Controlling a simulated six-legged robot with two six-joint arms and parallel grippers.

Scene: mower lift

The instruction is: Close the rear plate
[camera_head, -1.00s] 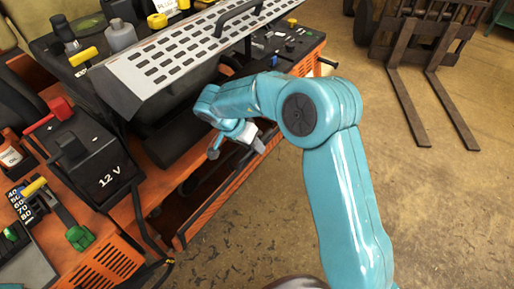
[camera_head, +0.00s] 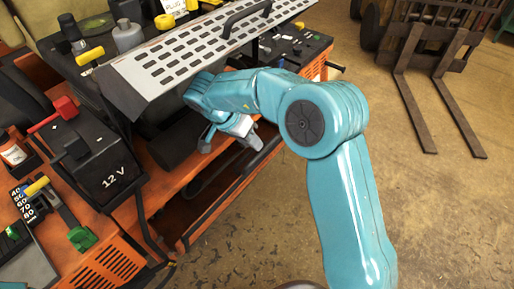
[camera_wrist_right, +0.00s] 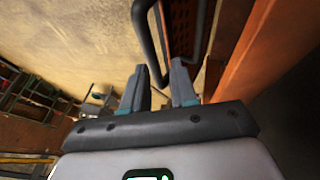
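A silver slotted plate (camera_head: 190,54) with a black bar handle (camera_head: 246,16) stands tilted above the orange machine. A lower orange slotted panel (camera_head: 225,198) with a dark frame lies along the machine's side. I cannot tell for sure which one is the rear plate. My right gripper (camera_head: 232,143) is below the silver plate, beside the machine's side, apart from the handle. In the right wrist view the gripper (camera_wrist_right: 158,88) has its two fingers spread with a gap. A dark bent bar (camera_wrist_right: 150,45) and a slotted panel (camera_wrist_right: 180,28) lie beyond the fingertips. My left gripper is not in view.
A black 12 V box (camera_head: 98,165) with a red lever sits at the left. A green-based lever (camera_head: 82,238) is below it. Bottles (camera_head: 128,36) stand behind the silver plate. A forklift's forks (camera_head: 425,100) rest at the right, with clear floor between.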

